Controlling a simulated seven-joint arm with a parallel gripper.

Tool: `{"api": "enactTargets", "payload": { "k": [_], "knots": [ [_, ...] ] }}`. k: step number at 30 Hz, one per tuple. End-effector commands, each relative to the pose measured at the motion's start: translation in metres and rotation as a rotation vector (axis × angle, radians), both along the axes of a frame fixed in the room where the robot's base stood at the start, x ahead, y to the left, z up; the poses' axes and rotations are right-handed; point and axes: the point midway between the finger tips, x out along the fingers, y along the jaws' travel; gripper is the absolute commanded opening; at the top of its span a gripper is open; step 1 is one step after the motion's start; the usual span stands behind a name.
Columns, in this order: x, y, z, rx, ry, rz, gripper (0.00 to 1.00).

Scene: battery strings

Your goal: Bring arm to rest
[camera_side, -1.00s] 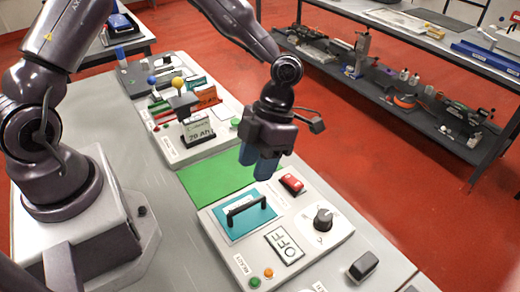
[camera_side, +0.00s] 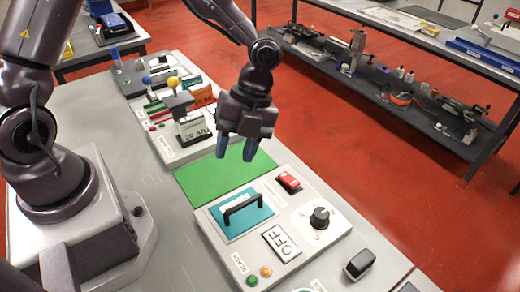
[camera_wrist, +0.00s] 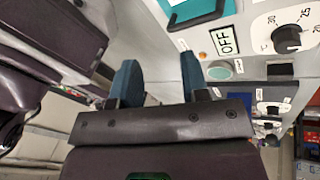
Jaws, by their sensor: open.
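My gripper (camera_side: 235,147) hangs in the air above the green mat (camera_side: 222,181), between the two panels. Its blue fingers stand apart with nothing between them. In the wrist view, the gripper (camera_wrist: 162,75) also shows open and empty.
The far panel (camera_side: 172,150) holds a battery block (camera_side: 192,128) and a yellow-knobbed lever (camera_side: 173,86). A dark block (camera_side: 361,263) lies on the table at the near right. Shelving (camera_side: 400,90) stands behind, across the red floor. The air around my gripper looks clear.

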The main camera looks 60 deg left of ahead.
Motion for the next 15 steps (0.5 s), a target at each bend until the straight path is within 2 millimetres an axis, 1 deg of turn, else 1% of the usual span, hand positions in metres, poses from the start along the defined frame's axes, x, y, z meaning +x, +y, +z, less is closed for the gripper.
{"api": "enactTargets", "payload": {
  "k": [1,2,3,7,9,11,12,15],
  "knots": [
    [-0.004,0.010,0.007,0.096,-0.020,0.149,0.42],
    [-0.007,0.015,0.012,0.151,-0.033,0.250,0.42],
    [-0.010,0.023,0.018,0.222,-0.058,0.389,0.42],
    [-0.022,0.047,0.046,0.403,-0.165,0.853,0.42],
    [-0.029,0.057,0.063,0.453,-0.228,1.086,0.42],
    [-0.035,0.065,0.078,0.470,-0.281,1.277,0.42],
    [-0.040,0.069,0.087,0.468,-0.312,1.395,0.42],
    [-0.052,0.077,0.112,0.420,-0.378,1.669,0.42]
  ]
}}
